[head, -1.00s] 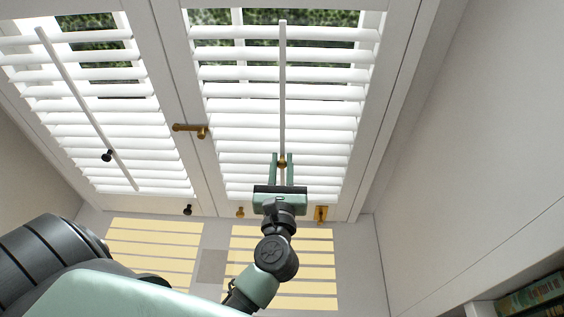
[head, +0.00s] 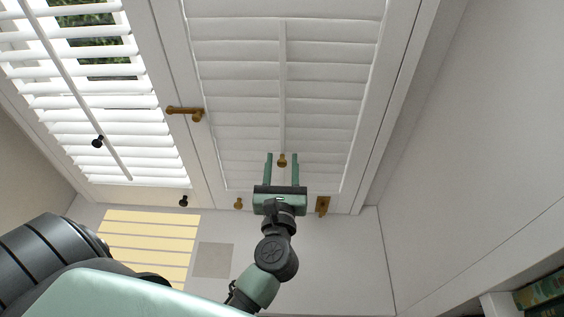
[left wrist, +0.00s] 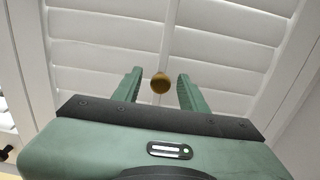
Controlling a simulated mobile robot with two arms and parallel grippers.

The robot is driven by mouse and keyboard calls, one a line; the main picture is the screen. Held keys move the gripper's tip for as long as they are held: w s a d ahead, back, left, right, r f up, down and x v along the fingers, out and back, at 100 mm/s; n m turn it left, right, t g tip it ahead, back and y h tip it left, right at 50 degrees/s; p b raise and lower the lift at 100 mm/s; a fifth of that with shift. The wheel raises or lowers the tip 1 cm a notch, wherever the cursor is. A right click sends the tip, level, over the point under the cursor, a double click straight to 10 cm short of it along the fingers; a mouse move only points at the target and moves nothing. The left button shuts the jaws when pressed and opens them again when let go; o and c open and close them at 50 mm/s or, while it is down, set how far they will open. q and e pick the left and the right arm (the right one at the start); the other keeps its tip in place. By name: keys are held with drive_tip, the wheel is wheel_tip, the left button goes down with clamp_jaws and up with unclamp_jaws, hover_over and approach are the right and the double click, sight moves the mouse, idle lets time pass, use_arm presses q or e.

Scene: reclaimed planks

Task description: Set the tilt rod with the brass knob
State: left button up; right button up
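The tilt rod (head: 283,85) is a thin white bar running down the middle of the right shutter panel. Its brass knob (head: 282,160) is at the lower end. The slats (head: 235,110) of this panel lie shut, with no outside view between them. My left gripper (head: 282,157) is open, its two green fingers standing on either side of the knob. In the left wrist view the brass knob (left wrist: 160,83) sits between the fingertips with a gap on each side. My right gripper is not in view.
The left shutter panel (head: 90,90) has open slats and a rod with a black knob (head: 97,141). A brass latch (head: 185,112) crosses the middle stile. Brass pieces (head: 238,203) (head: 323,205) sit along the lower frame. Books (head: 540,292) stand at lower right.

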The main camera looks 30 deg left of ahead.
use_arm(q)
drive_tip(key=shift+s+d, duration=0.2)
drive_tip(key=shift+s, duration=0.15)
drive_tip(key=b+v, duration=0.3)
drive_tip(key=v, duration=0.4)
